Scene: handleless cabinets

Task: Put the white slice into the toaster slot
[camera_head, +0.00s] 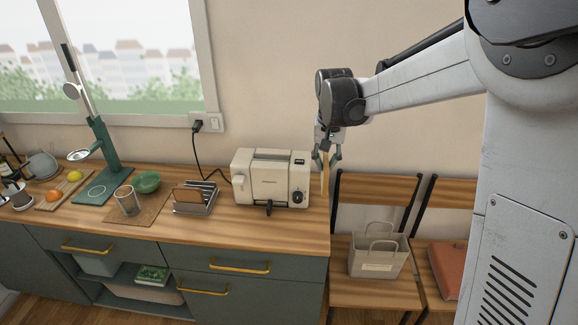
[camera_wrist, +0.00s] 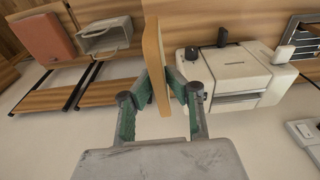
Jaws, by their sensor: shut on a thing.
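My gripper (camera_head: 327,156) is shut on a pale tan bread slice (camera_head: 325,178), which hangs upright and nearly edge-on just right of the toaster. In the wrist view, the slice (camera_wrist: 155,60) stands between the green fingertips of my gripper (camera_wrist: 157,82). Its broad face is mostly turned away, so its whiteness is hard to judge. The cream toaster (camera_head: 270,186) stands on the counter with a long dark slot (camera_head: 273,154) on top. The toaster also shows in the wrist view (camera_wrist: 225,72), right of the slice. The slice is apart from the slot.
A metal rack (camera_head: 207,197) with a brown slice (camera_head: 187,196) stands left of the toaster. A glass (camera_head: 128,202) and green bowl (camera_head: 146,182) are further left. A black cord runs behind the toaster to the wall socket. Chairs with a grey bag (camera_head: 378,259) stand right of the counter's end.

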